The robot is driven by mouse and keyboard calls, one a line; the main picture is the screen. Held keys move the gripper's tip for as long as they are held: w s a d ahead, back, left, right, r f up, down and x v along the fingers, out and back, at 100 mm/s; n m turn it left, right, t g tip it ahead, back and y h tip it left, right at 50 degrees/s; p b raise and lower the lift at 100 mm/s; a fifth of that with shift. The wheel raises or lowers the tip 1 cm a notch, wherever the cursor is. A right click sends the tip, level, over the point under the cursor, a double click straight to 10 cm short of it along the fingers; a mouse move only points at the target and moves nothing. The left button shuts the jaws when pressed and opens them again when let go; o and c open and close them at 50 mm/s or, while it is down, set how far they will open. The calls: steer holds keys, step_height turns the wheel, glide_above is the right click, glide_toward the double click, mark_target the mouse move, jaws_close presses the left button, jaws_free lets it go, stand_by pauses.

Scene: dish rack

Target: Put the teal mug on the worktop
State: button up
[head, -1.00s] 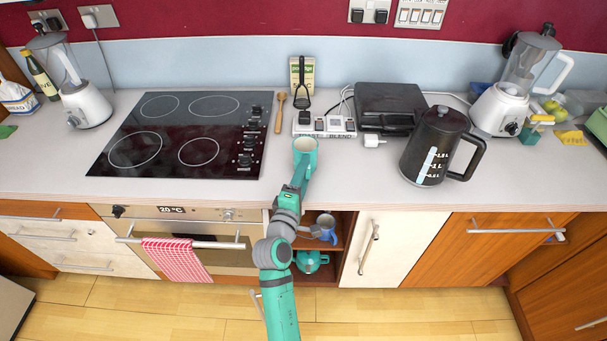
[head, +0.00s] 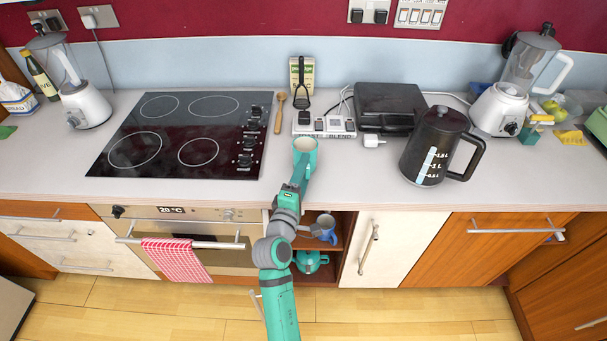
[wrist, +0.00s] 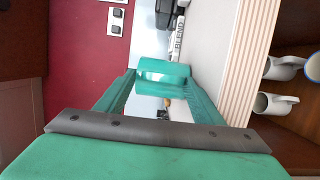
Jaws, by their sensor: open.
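The teal mug (head: 305,147) stands upright on the worktop (head: 350,185), right of the hob, with its pale inside showing from above. My gripper (head: 304,168) is at the mug's near side, just above the worktop's front part. In the wrist view the open gripper (wrist: 163,85) has a finger on either side, with the teal mug (wrist: 163,72) showing between and beyond the fingertips. I cannot tell whether a finger touches the mug. The mug's handle is not clearly visible.
An open cupboard below the worktop holds a blue mug (head: 327,229) and a teal teapot-like item (head: 311,262). Sockets (head: 325,123) stand behind the mug. A black kettle (head: 436,147) is to the right and the hob (head: 185,135) to the left. Worktop between mug and kettle is clear.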

steer(key=shift+f, duration=0.55)
steer(key=shift+s, duration=0.1)
steer(key=shift+s+a+f, duration=0.1)
steer(key=shift+s, duration=0.15)
steer(key=v, duration=1)
steer(key=shift+r, duration=0.55)
steer(key=shift+r, duration=0.1)
jaws_close()
